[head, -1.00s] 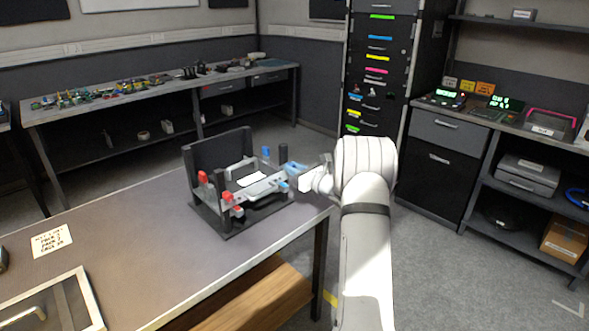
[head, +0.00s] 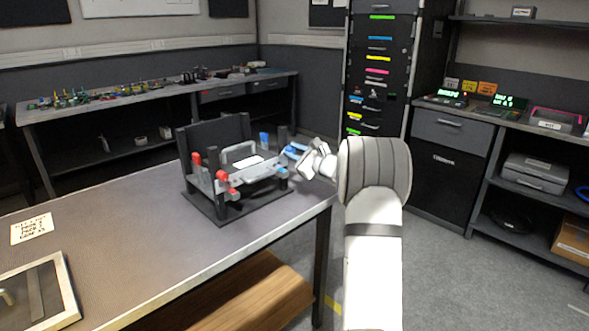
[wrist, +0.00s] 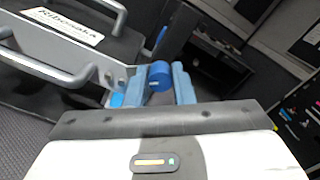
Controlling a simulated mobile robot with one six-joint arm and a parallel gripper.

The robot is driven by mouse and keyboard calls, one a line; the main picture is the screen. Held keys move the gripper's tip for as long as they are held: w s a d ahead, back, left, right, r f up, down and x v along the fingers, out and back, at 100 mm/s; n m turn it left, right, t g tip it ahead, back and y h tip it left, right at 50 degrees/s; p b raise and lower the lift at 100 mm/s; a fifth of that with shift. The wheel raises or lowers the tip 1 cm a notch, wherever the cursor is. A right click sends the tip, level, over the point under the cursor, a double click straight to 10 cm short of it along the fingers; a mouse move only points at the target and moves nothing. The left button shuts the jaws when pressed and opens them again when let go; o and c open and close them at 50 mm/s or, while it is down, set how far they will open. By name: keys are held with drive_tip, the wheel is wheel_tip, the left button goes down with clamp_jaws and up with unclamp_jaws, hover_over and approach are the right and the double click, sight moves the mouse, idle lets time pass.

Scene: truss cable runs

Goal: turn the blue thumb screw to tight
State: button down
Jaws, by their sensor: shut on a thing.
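The blue thumb screw (wrist: 159,75) shows in the wrist view as a dark blue round knob at the right end of a grey bar. The light blue fingers of my gripper (wrist: 160,90) stand on either side of it, shut on it. In the head view my gripper (head: 295,151) reaches in from the right to the right side of the black fixture (head: 232,209); the gripped screw cannot be made out there. The grey tray (head: 246,177) with a handle and white label sits in the fixture. I cannot tell how tight the screw is.
Red knobs (head: 197,159) stand on the fixture's left side. Another blue part (head: 264,139) stands upright at its back right. The bench (head: 150,245) is clear in front of the fixture, with a paper note (head: 31,229) and a framed panel (head: 40,292) at left.

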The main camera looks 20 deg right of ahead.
drive_tip(key=n+b, duration=1.1)
drive_tip(key=b, duration=0.7)
drive_tip(key=shift+f, duration=0.2)
drive_tip(key=shift+r+n, duration=0.1)
drive_tip(key=shift+n, duration=0.2)
drive_tip(key=c, duration=1.2)
unclamp_jaws()
drive_tip(key=shift+c, duration=0.2)
drive_tip(key=p+v, duration=0.1)
drive_tip(key=v, duration=0.7)
